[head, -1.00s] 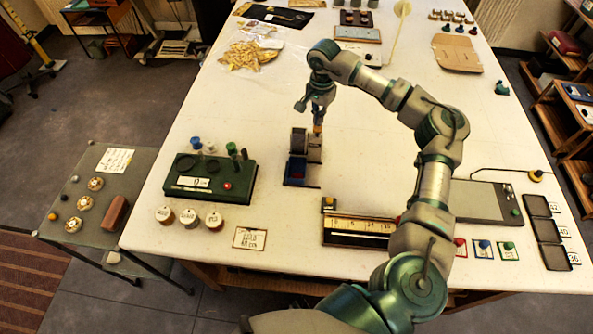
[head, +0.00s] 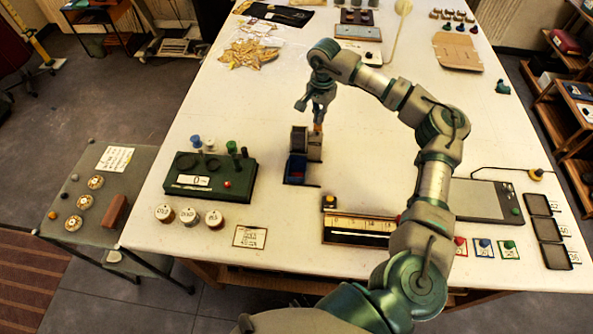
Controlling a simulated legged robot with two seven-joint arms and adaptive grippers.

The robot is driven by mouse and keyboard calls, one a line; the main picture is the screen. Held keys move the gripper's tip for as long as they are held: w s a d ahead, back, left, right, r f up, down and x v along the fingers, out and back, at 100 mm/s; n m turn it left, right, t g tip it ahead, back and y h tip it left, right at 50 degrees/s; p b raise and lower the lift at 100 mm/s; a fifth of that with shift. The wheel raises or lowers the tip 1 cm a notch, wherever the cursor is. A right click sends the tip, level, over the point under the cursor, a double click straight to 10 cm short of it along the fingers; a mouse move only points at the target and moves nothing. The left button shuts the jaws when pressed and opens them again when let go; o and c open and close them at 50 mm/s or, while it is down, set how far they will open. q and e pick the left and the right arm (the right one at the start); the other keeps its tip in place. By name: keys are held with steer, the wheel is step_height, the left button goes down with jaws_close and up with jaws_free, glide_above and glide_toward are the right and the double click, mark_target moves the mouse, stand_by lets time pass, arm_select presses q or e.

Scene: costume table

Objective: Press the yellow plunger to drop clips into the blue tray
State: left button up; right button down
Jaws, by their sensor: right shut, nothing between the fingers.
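The clip dispenser (head: 300,142) is a small grey and dark block standing mid-table, left of the picture's centre. The blue tray (head: 296,168) sits at its near side. A small orange-yellow piece (head: 318,129), apparently the plunger, shows at the dispenser's right side, directly below my right gripper (head: 319,119). My right gripper points down and is shut with nothing in it. Its fingertips are at or just above the plunger; I cannot tell whether they touch. Clips in the tray are too small to make out. My left gripper is not in view.
A green box with knobs and a display (head: 209,176) stands left of the dispenser. Three round tins (head: 188,216) and a label card (head: 249,237) lie nearer. A long slotted box (head: 358,229) is at the front. The white table (head: 240,115) is clear behind the green box.

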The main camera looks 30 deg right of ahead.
steer(key=shift+f+b, duration=0.75)
steer(key=shift+f, duration=0.9)
steer(key=shift+r, duration=0.15)
steer(key=shift+r+p, duration=1.65)
steer(key=shift+f, duration=0.15)
